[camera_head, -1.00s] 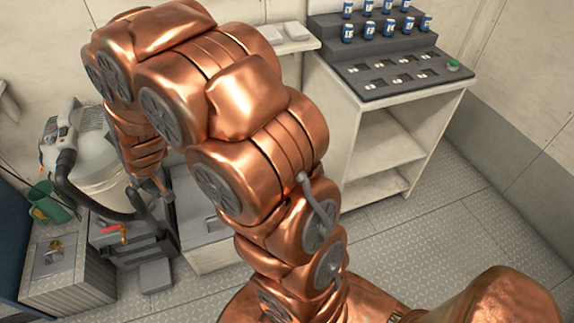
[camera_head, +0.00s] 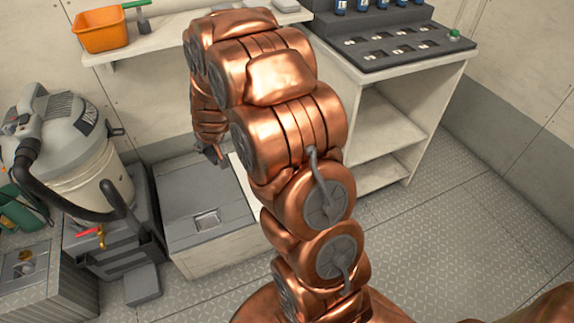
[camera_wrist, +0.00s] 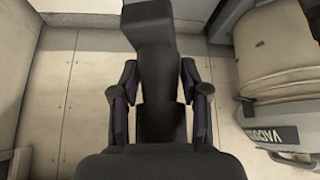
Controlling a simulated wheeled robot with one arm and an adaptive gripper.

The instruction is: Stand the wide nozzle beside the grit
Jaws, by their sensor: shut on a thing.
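My gripper (camera_wrist: 158,95) is shut on a black nozzle (camera_wrist: 150,62) with a broad flat end, held between its two fingers in the wrist view. The nozzle's flat end points to the top of that view. In the head view my gripper (camera_head: 215,155) is partly hidden by my arm, above the grey-topped box, and the nozzle cannot be made out there. I cannot pick out the grit with certainty in either view.
A grey and cream vacuum (camera_head: 75,150) with a black hose stands at left; it also shows in the wrist view (camera_wrist: 280,65). An orange bin (camera_head: 100,31) sits on the wall shelf (camera_head: 165,40). The grey-topped box (camera_head: 190,190) and a tiered stand (camera_head: 400,45) are nearby. The right floor is clear.

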